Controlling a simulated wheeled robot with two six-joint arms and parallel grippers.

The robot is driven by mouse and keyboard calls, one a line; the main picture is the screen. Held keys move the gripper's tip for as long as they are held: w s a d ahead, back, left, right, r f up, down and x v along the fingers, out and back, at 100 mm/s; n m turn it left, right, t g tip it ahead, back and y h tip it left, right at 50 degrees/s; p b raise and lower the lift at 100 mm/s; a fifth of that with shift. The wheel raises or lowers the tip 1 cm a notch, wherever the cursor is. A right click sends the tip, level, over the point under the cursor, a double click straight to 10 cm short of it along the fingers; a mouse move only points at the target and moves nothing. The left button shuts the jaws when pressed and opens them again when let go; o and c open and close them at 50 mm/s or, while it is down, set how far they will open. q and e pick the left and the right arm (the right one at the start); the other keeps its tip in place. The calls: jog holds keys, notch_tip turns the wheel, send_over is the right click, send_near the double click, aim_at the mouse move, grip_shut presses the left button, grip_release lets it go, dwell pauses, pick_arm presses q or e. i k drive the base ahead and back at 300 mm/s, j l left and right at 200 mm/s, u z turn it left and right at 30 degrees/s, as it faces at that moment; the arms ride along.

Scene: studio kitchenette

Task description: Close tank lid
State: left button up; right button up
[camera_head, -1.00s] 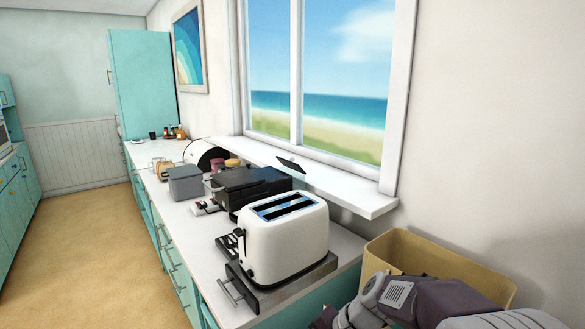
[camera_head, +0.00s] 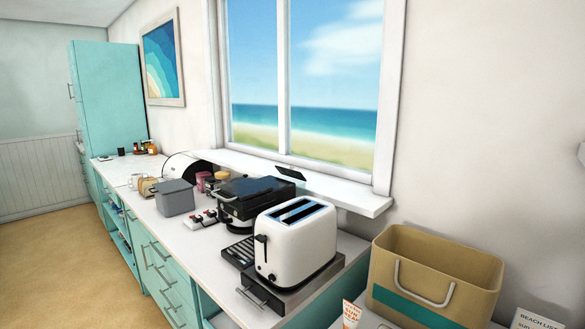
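A small dark flap (camera_head: 290,174) stands tilted up at the back right of a black machine (camera_head: 254,197) on the white counter, just in front of the window ledge. It looks like a raised lid, but I cannot tell whether it is the tank lid, and no tank body shows clearly. A white toaster (camera_head: 296,245) stands in front and hides part of the black machine. Neither of my grippers is in view.
A grey bin (camera_head: 175,198) and red-and-white items (camera_head: 203,220) stand left of the machine. A dark drip tray (camera_head: 240,250) lies by the toaster. A tan basket (camera_head: 435,272) stands at lower right. The floor (camera_head: 60,265) at left is clear.

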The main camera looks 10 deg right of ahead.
aim_at(290, 173)
jog(key=i+j+z, duration=0.25)
jog(key=j, duration=0.35)
jog(key=j+z, duration=0.25)
jog(key=j, duration=0.4)
jog(key=i+j+z, duration=0.1)
jog(key=j+z, duration=0.15)
jog(key=j, duration=0.45)
jog(key=i+j+z, duration=0.35)
jog(key=j, duration=0.4)
jog(key=i+j+z, duration=0.2)
jog(key=j, duration=0.25)
jog(key=i, duration=0.1)
